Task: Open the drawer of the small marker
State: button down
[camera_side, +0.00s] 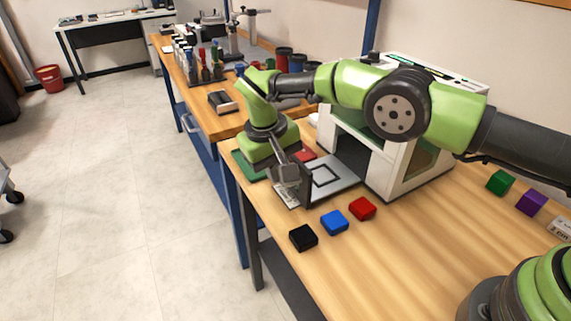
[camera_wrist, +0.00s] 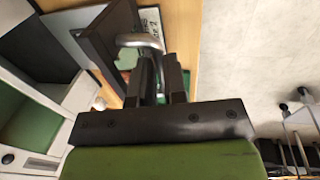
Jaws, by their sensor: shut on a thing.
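The small marker (camera_side: 410,165) is a white box with a dark opening in the side view. Its drawer (camera_side: 341,187) stands out of that opening, a grey tray with a black square outline on it and a dark front panel (camera_side: 305,186). My gripper (camera_side: 289,178) is at the outer side of that panel. In the wrist view, my gripper (camera_wrist: 157,78) is shut on the curved metal drawer handle (camera_wrist: 140,41), which runs between its dark fingers. The drawer front (camera_wrist: 100,35) shows just left of them. In the side view the gripper mostly hides the handle.
Black (camera_side: 303,237), blue (camera_side: 334,222) and red (camera_side: 362,208) blocks lie on the wooden table in front of the drawer. Green (camera_side: 500,182) and purple (camera_side: 531,202) blocks lie to the right. A label plate (camera_side: 286,196) lies near the table's left edge, by the gripper.

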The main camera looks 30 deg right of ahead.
jog(key=shift+s, duration=0.1)
jog(key=c, duration=1.2)
grip_release()
jog(key=shift+o, duration=0.2)
